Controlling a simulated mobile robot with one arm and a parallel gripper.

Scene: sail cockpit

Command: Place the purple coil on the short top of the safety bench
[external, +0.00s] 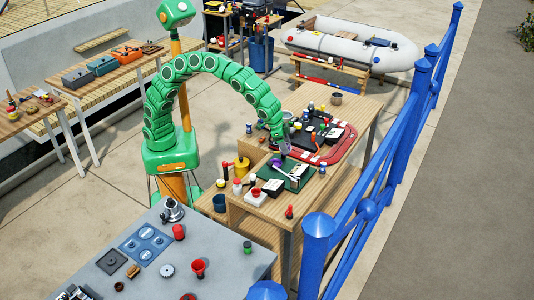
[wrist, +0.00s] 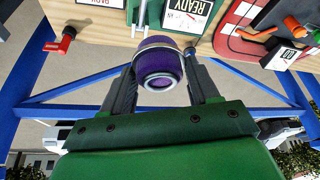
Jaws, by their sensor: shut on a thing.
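The purple coil (wrist: 158,65) sits between the two dark fingers of my gripper (wrist: 160,58) in the wrist view, and the fingers are shut on it. It is round, with a pale ring at its centre. The bench has more than one wooden section; I cannot tell for sure which is the short top.
A green board (external: 285,174) with a white card and a red mat (external: 335,155) with black pieces lie on the bench. Several small bottles and cups crowd its near end. A blue railing (external: 345,222) runs along the right. A grey table (external: 215,258) stands in front.

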